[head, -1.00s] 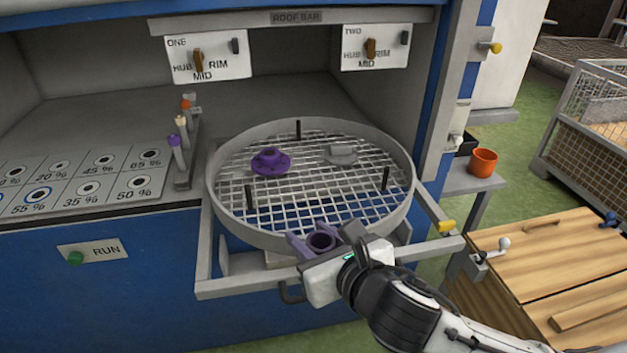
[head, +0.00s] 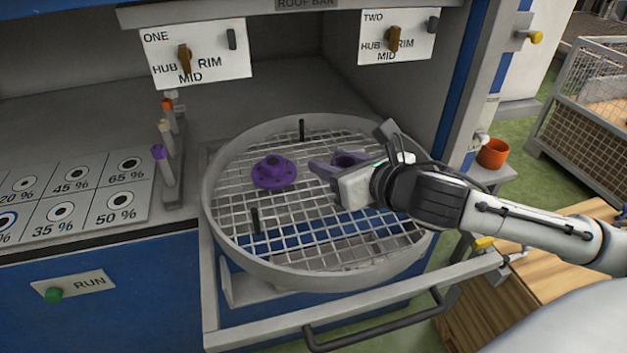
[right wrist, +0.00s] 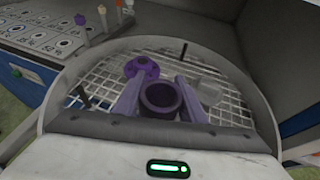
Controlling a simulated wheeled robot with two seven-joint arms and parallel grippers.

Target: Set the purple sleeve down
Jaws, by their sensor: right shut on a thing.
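The purple sleeve (head: 345,158) is a short dark purple ring between the fingers of my right gripper (head: 330,167), which is shut on it. In the right wrist view the sleeve (right wrist: 161,99) shows its open bore, with a finger on each side. The gripper is over the right part of the round wire-mesh turntable (head: 228,245); whether the sleeve touches the mesh, I cannot tell. A purple flanged hub (head: 273,172) sits on the mesh to the left of the gripper. My left gripper is not in view.
A grey part (right wrist: 207,92) on the mesh shows beside the right finger. Black upright pins (head: 256,221) stand on the turntable inside its raised rim. Signs ONE (head: 212,50) and TWO (head: 412,38) hang above. Bare mesh lies in front of the hub.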

